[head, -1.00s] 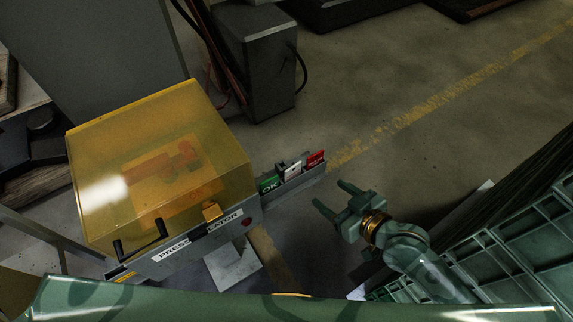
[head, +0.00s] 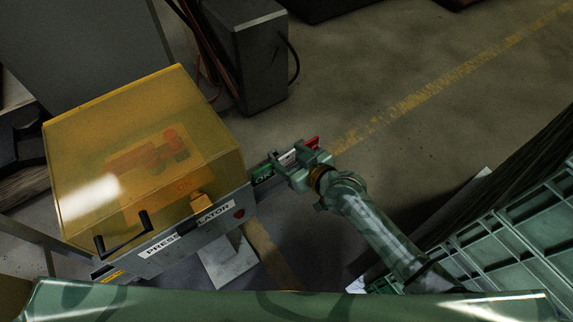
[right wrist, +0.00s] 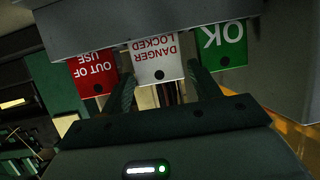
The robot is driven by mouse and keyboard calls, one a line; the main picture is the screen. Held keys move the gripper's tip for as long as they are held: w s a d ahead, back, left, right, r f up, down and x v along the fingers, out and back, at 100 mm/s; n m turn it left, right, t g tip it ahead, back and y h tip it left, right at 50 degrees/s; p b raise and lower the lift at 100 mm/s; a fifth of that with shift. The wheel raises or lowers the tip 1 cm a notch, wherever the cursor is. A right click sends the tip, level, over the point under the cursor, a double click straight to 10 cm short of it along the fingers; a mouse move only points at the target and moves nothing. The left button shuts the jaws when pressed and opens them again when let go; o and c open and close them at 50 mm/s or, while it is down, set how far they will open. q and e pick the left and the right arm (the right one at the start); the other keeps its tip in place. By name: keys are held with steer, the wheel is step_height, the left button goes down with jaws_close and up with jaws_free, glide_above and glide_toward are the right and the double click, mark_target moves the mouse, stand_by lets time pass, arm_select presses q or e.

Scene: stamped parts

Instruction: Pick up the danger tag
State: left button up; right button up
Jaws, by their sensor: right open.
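The danger tag (right wrist: 157,58) is white with "DANGER LOCKED" in red and a dark hole, upside down in the right wrist view. It hangs between a red OUT OF USE tag (right wrist: 93,76) and a green OK tag (right wrist: 224,42). My right gripper (right wrist: 161,72) is open, with one finger on each side of the danger tag. In the head view my right gripper (head: 288,161) is at the tag holder, partly covering the danger tag (head: 287,158). The OK tag (head: 264,174) and red tag (head: 312,143) show beside it. My left gripper is not in view.
The grey press isolator box (head: 188,229) with a yellow see-through cover (head: 130,130) stands left of the tags. A green crate (head: 500,240) is at the right. A dark grey box (head: 258,70) stands behind. Floor is clear to the upper right.

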steer(key=shift+r, duration=0.1)
steer(key=shift+c, duration=0.6)
steer(key=c, duration=0.9)
